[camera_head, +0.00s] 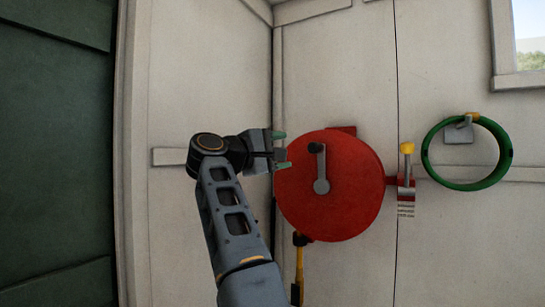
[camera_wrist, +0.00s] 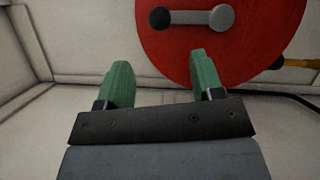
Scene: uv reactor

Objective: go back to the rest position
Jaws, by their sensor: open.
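My gripper (camera_head: 281,151) is at the end of my raised arm, at the left edge of a red reel in the head view. Its two green fingertips stand apart with nothing between them, as the wrist view (camera_wrist: 160,82) also shows. The red round reel (camera_head: 350,205) is on the white wall and carries a grey crank with a black knob (camera_head: 316,148). In the wrist view the reel (camera_wrist: 225,50) fills the upper right, with the crank (camera_wrist: 190,18) lying across it. I cannot tell whether a fingertip touches the reel.
A red fitting with a yellow-topped lever (camera_head: 407,149) is right of the reel. A green ring (camera_head: 428,150) hangs further right, below a window (camera_head: 528,45). A yellow bar (camera_head: 299,265) is below the reel. A dark green panel (camera_head: 55,150) is at left.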

